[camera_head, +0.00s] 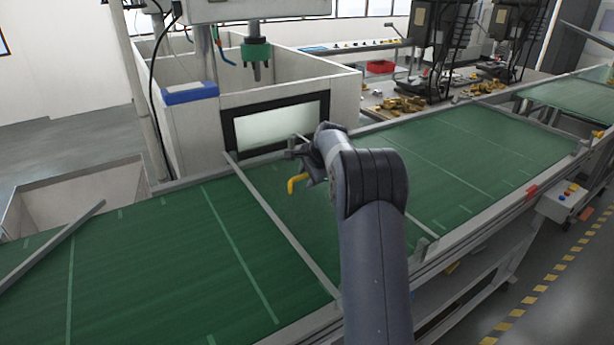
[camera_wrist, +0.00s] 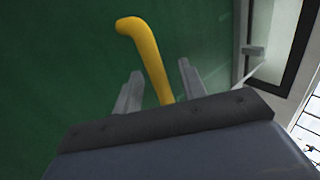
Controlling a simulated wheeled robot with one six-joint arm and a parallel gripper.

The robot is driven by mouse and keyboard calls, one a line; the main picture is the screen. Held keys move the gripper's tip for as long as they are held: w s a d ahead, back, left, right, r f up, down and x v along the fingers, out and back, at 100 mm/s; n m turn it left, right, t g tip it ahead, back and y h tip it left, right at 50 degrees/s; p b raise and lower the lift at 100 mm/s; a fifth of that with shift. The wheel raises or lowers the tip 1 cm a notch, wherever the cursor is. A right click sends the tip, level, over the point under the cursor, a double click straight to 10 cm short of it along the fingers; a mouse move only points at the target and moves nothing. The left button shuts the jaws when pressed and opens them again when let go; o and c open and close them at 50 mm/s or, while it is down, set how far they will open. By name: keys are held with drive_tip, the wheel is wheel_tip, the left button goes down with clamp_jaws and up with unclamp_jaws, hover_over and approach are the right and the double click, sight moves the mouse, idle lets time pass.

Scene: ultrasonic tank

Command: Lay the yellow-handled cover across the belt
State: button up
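The yellow handle (camera_head: 297,184) shows over the green belt (camera_head: 160,250), just left of my gripper (camera_head: 309,170). It is a bent bar in the wrist view (camera_wrist: 146,48). There its lower part runs between the two grey fingers of my gripper (camera_wrist: 158,76), with gaps on both sides. The fingers are apart and do not visibly clamp it. I cannot make out the cover's panel against the green, nor how it lies. My arm and gripper body hide part of this area.
A metal bar (camera_head: 283,232) crosses the belt left of my gripper. The white tank (camera_head: 290,95) with a dark-framed window (camera_head: 277,124) stands close behind the belt. A loose-looking bar (camera_head: 50,249) lies at the far left. The belt to the right (camera_head: 490,150) is mostly clear.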

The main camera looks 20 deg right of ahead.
drive_tip(key=shift+s+f, duration=0.1)
drive_tip(key=shift+f, duration=0.05)
drive_tip(key=b+v, duration=0.2)
drive_tip(key=v, duration=0.9)
drive_tip(key=p+x, duration=0.2)
drive_tip(key=x, duration=0.8)
drive_tip(key=shift+w+f, duration=0.15)
drive_tip(key=shift+w, duration=0.25)
drive_tip(key=shift+s+r, duration=0.1)
drive_tip(key=shift+r, duration=0.15)
